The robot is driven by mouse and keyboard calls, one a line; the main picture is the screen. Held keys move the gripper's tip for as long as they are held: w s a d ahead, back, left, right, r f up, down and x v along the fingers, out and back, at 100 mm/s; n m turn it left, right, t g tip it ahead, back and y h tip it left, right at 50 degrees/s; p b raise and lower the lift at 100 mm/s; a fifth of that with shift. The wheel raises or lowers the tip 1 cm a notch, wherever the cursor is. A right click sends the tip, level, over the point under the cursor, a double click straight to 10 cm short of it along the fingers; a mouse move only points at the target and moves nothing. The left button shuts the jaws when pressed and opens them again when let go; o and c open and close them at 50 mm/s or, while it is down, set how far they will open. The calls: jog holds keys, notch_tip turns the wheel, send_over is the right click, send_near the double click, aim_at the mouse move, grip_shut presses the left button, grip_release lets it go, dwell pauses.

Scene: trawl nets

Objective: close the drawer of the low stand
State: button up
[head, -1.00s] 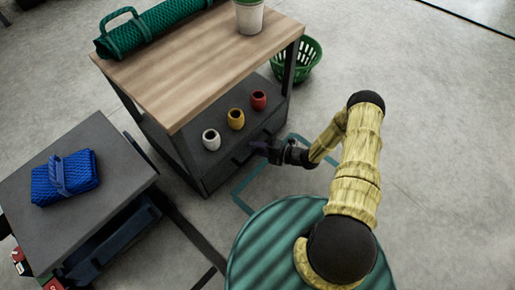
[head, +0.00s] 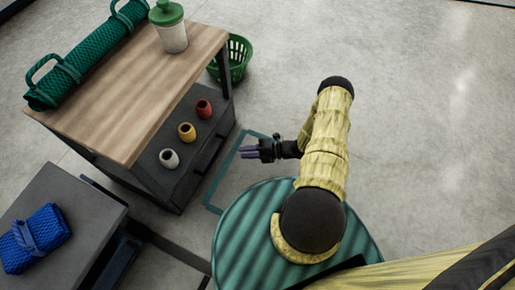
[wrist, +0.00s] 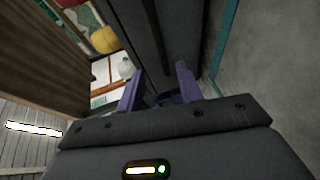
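The low grey stand (head: 62,205) is at the lower left of the head view, with a blue folded net (head: 34,238) on its top. A dark blue drawer-like part (head: 120,256) shows at its right side, low down; how far it stands out I cannot tell. My gripper (head: 249,152) is right of the wooden-topped bench, well away from the low stand. It is empty, with its purple fingers apart; they also show spread in the wrist view (wrist: 161,88).
The wooden-topped bench (head: 130,90) bears a green rolled net (head: 90,55) and a lidded jar (head: 171,30). White, yellow and red cups (head: 187,132) stand on its lower shelf. A green basket (head: 232,60) is behind. Floor to the right is clear.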

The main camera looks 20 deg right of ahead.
jog(key=p+v, duration=0.1)
jog(key=v, duration=0.3)
jog(key=shift+s+d, duration=0.1)
jog(key=shift+r, duration=0.1)
dwell(0.3)
jog(key=s+a+r+m+g+h+p, duration=0.1)
jog(key=r+m+h+p, duration=0.4)
jog(key=r, duration=2.5)
jog(key=s+a+r+m+g+h+p, duration=0.1)
jog(key=s+r+m+h+p, duration=0.3)
jog(key=r+m+p, duration=1.1)
jog(key=s+a+r+m+g+h+p, duration=0.1)
jog(key=r+m+h+p, duration=0.4)
jog(key=r+p, duration=2.6)
notch_tip(320, 180, up, 14)
jog(key=s+a+m, duration=0.1)
jog(key=s+m, duration=0.1)
jog(key=m, duration=0.3)
jog(key=shift+g+h+p, duration=0.3)
